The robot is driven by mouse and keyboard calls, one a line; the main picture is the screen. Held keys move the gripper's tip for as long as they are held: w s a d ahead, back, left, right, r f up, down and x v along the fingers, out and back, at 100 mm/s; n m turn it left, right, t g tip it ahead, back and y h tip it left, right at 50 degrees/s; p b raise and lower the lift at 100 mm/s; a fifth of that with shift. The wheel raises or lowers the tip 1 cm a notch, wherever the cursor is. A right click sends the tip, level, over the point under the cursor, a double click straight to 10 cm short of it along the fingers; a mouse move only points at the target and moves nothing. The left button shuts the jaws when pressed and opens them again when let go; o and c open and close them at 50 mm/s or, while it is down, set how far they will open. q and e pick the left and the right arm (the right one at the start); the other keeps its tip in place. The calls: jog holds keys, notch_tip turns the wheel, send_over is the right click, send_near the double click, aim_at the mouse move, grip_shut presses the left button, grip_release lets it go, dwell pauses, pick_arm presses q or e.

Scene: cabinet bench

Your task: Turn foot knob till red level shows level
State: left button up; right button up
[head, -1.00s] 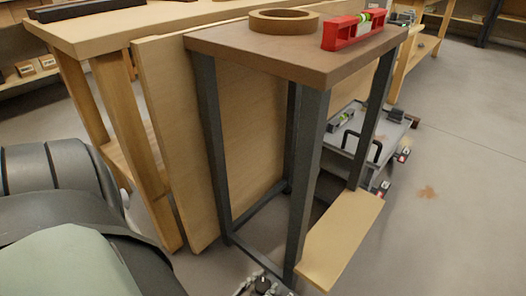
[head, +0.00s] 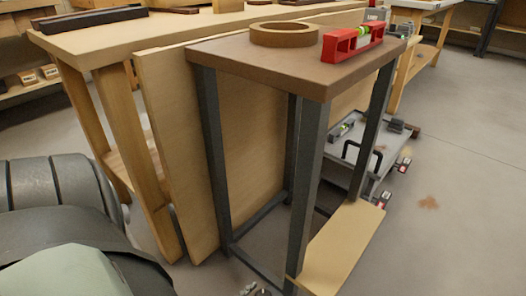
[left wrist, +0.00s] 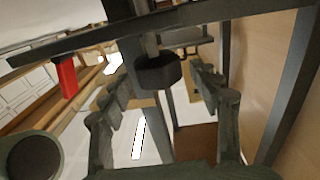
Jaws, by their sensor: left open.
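A red level (head: 352,40) with a yellow-green vial lies on the brown top of a small stand (head: 250,62) with dark metal legs. The bubble is too small to read. In the left wrist view a dark foot knob (left wrist: 158,73) on a short stem shows between the fingers of my left gripper (left wrist: 164,88). The fingers are open, one on each side of it; I cannot tell if they touch it. A red piece (left wrist: 67,79) shows at the left there, perhaps the level. My right gripper is not in view.
A tan ring (head: 284,34) lies on the stand's top. A large wooden panel (head: 170,130) leans behind the stand, against a workbench (head: 110,45). A wooden board (head: 340,245) is low at the front right leg. A low cart (head: 375,155) stands behind.

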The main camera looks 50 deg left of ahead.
pick_arm(q)
jog(key=s, duration=1)
jog(key=shift+s+d, duration=0.35)
jog(key=shift+d, duration=0.05)
jog(key=shift+a, duration=0.1)
